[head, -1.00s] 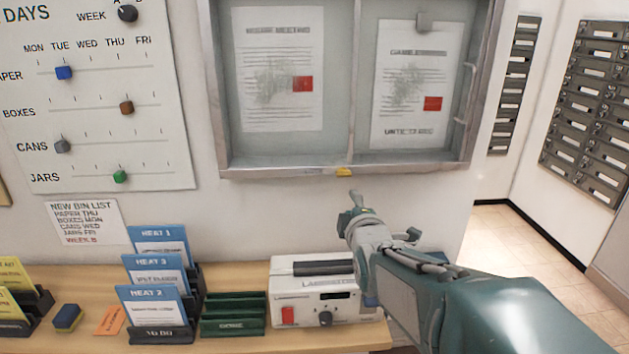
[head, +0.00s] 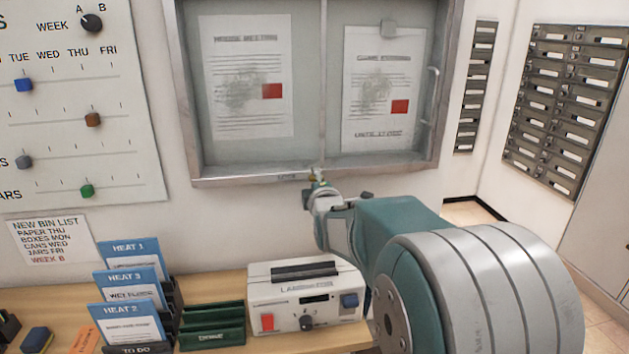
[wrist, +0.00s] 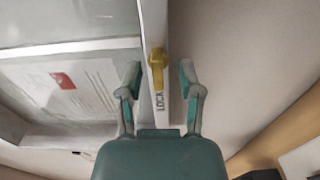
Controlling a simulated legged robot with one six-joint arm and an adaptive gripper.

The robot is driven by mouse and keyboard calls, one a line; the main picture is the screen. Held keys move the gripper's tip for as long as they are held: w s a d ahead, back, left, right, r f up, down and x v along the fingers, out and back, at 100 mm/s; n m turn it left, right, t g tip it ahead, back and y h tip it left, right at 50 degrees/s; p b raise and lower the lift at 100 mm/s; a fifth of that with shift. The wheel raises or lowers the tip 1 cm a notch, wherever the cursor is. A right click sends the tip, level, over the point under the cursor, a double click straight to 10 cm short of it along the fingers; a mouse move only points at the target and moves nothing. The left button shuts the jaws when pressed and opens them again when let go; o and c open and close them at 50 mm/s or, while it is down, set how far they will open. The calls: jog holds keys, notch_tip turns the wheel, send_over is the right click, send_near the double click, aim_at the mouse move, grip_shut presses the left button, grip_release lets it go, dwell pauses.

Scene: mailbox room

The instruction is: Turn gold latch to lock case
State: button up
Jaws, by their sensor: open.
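The glass notice case (head: 312,90) hangs on the wall with two posters inside. Its gold latch (wrist: 157,62) sits on the bottom frame edge, and the wrist view shows it lengthwise along the strip, narrow end towards the word LOCK (wrist: 159,100). My gripper (wrist: 160,74) is open, with one finger on each side of the latch and visible space between them. I cannot tell the depth between fingertips and latch. In the head view my gripper (head: 316,182) is at the case's lower edge and mostly hides the latch.
Below on the wooden shelf (head: 205,290) stand a white laminator (head: 290,290), green trays (head: 212,325) and blue card holders (head: 130,300). A slider board (head: 80,100) is on the wall at left. Mailboxes (head: 565,100) are at right.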

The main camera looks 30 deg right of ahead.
jog(key=shift+w+d, duration=0.1)
jog(key=shift+w, duration=0.1)
jog(key=shift+d, duration=0.1)
jog(key=shift+c, duration=0.6)
grip_shut()
